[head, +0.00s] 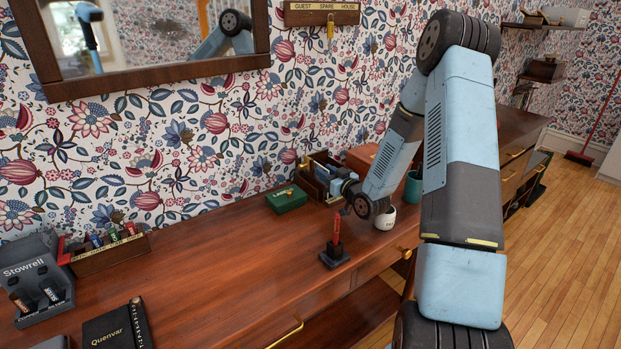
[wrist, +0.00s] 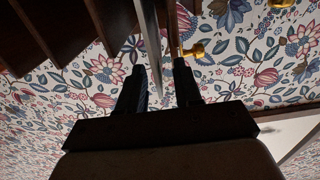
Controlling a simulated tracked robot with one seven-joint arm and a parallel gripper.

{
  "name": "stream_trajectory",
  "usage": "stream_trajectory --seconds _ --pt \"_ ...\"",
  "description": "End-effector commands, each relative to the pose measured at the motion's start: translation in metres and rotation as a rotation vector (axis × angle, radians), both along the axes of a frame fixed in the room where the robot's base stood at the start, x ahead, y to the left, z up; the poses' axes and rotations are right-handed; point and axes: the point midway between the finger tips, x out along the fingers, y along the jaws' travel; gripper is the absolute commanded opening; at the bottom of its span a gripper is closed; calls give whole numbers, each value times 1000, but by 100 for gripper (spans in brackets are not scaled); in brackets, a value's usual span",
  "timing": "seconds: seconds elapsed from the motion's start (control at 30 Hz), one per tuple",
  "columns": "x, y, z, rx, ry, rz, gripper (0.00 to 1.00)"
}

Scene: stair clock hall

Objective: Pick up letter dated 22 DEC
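A dark wooden letter rack (head: 308,181) stands against the wall at the back of the desk, with pale and dark letters (head: 322,168) upright in it. No date can be read, so I cannot tell which letter is dated 22 DEC. My gripper (head: 343,185) is at the rack's right side, partly hiding it. In the wrist view, my gripper's two dark fingers (wrist: 160,75) are apart. A thin grey sheet or panel (wrist: 148,40) shows edge-on between them, nearer the left finger; I cannot tell whether it touches. Dark wooden slats (wrist: 55,25) show at upper left.
A green box (head: 287,198) sits left of the rack, a red-brown box (head: 360,157) behind my arm. A white mug (head: 385,218), teal cup (head: 413,188) and black stand with a red top (head: 335,247) are close by. The desk (head: 215,260) is clear at centre-left.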

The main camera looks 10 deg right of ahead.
Motion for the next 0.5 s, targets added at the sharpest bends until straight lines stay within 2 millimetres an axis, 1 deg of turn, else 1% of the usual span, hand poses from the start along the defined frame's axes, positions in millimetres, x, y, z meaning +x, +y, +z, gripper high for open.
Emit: stream_trajectory --seconds 0.03,0.13,0.37,0.5 --pt "4 2 0 0 -1 1 34" --pt "9 4 0 1 -2 1 34" --pt "10 4 0 0 -1 0 34" --pt "10 4 0 0 -1 0 21"
